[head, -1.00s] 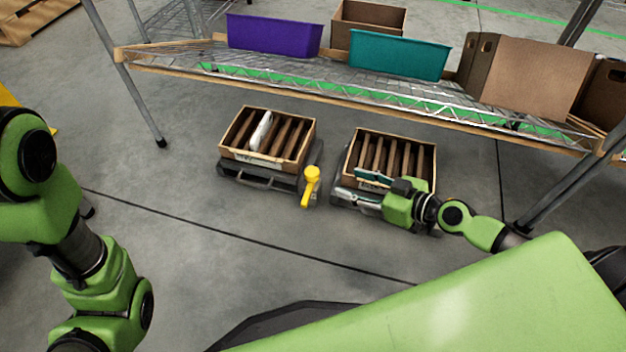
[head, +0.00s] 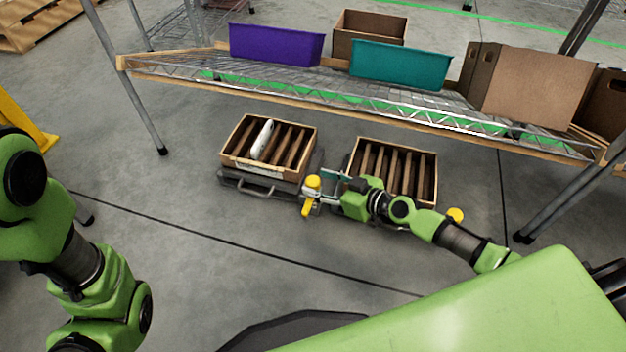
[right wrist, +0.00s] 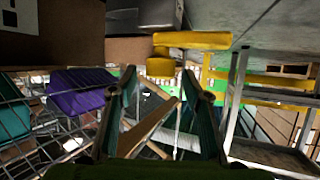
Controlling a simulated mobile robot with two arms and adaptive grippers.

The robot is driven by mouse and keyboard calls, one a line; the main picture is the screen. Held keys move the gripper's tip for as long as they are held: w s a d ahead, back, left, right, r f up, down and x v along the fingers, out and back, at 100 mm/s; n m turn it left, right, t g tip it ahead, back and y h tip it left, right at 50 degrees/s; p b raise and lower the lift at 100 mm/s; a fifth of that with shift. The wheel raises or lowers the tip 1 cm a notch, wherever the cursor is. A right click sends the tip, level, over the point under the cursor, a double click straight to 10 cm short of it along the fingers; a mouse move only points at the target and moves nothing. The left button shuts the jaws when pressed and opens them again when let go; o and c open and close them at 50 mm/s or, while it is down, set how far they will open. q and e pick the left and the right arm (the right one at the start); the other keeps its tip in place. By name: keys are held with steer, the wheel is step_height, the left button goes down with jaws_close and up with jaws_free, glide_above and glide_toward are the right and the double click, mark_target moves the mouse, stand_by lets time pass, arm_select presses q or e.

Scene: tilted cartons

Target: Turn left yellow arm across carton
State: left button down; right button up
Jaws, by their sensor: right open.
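The left carton (head: 228,155) is an open brown box with dark dividers and one white item (head: 262,139) in it. It sits tilted on a dark stand (head: 250,186). The left yellow arm (head: 308,206) is at the stand's front right corner, pointing toward me and not across the carton. My right gripper (head: 323,190) is open and empty, close to the yellow arm's right side; contact is unclear. In the right wrist view, the yellow arm (right wrist: 192,40) lies beyond and above the open fingers (right wrist: 163,108). My left gripper is out of the head view.
The right carton (head: 432,180), with dividers, stands behind my right arm. A second yellow knob (head: 455,215) is at its right. A wire shelf (head: 310,85) behind holds a purple bin (head: 275,45), a teal bin (head: 400,65) and brown boxes. Floor in front of the left stand is clear.

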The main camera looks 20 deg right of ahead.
steer(key=shift+x, duration=1.45)
jaws_close()
